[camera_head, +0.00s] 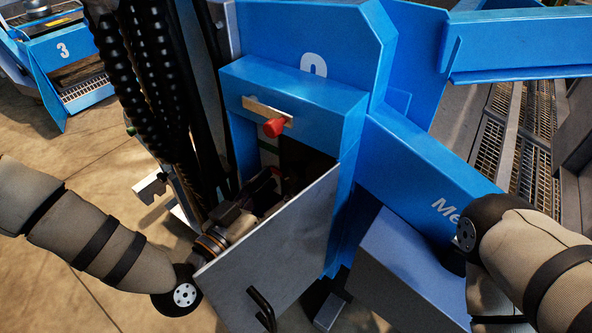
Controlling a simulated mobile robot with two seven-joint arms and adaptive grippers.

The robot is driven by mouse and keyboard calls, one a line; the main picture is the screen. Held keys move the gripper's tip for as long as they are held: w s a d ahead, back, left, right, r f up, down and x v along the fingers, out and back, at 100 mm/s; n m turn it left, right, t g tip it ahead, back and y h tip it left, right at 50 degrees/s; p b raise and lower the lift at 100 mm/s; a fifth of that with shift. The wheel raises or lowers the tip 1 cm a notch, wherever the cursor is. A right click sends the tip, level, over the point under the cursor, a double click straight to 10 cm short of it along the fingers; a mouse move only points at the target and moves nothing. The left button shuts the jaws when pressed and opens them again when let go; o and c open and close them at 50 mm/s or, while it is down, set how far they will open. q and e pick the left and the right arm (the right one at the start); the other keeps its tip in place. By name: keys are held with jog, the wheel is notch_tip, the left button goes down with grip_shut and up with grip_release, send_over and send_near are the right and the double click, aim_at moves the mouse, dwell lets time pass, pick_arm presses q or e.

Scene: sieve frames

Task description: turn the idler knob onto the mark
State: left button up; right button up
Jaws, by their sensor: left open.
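A blue machine housing (300,88) stands in the middle, with an open compartment (313,160) below its top. My right gripper is out of view.
A grey panel (270,250) with a black handle (262,308) stands open in front of the compartment and hides its lower part. Black ribbed hoses (160,80) hang at the left. A blue beam (420,175) runs right. Bare floor (95,165) lies at left.

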aim_at(290, 177)
pick_arm(q)
jog(key=x, duration=0.4)
jog(key=shift+w+d, duration=0.15)
jog(key=shift+w, duration=0.1)
jog(key=c, duration=1.2)
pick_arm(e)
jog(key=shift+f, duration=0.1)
